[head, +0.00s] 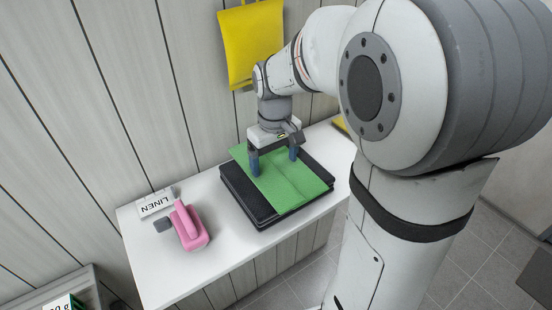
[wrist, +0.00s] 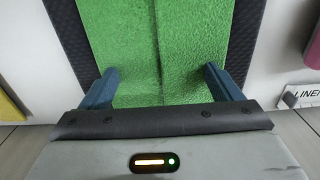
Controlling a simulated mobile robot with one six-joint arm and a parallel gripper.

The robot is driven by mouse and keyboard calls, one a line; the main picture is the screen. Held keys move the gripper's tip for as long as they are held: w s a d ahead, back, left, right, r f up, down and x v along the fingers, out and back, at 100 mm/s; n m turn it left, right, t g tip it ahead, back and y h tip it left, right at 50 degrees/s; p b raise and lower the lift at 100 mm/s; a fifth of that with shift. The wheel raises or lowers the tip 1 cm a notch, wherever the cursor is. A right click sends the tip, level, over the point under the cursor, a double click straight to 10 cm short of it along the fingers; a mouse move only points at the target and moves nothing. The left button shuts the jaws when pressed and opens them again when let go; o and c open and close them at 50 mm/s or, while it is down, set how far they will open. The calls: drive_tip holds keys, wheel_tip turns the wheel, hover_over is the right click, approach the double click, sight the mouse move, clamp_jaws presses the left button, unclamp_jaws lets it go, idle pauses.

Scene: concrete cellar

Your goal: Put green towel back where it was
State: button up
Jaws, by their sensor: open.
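The green towel (head: 282,178) lies flat across a black, flat tray-like base (head: 232,196) on the white table. Its near right end reaches over the base's edge. In the wrist view the towel (wrist: 160,45) runs up the middle, with a fold line along it and dark textured base (wrist: 67,25) on both sides. My gripper (head: 273,160) is open above the towel, its blue fingers pointing down on either side. In the wrist view the fingertips (wrist: 160,88) are apart with green towel between them. I cannot tell whether they touch it.
A pink iron-like object (head: 189,228) and a LINEN sign (head: 157,203) stand on the white table (head: 150,262) at left. A yellow cloth (head: 252,42) hangs on the wall behind my arm. Another yellow thing (head: 340,125) lies at the table's right. The table's front left is clear.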

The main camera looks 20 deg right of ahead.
wheel_tip(320, 180, up, 12)
drive_tip(key=m+t, duration=0.2)
hover_over(299, 200)
drive_tip(key=w+a, duration=0.2)
drive_tip(key=w, duration=0.1)
wheel_tip(299, 200, down, 4)
drive_tip(key=shift+d, duration=0.1)
drive_tip(key=shift+m+t, duration=0.5)
drive_tip(key=shift+m, duration=0.3)
drive_tip(key=s+f, duration=0.1)
drive_tip(key=s, duration=0.1)
drive_tip(key=s+f, duration=0.4)
drive_tip(key=shift+d+f, duration=0.1)
drive_tip(key=shift+d, duration=0.2)
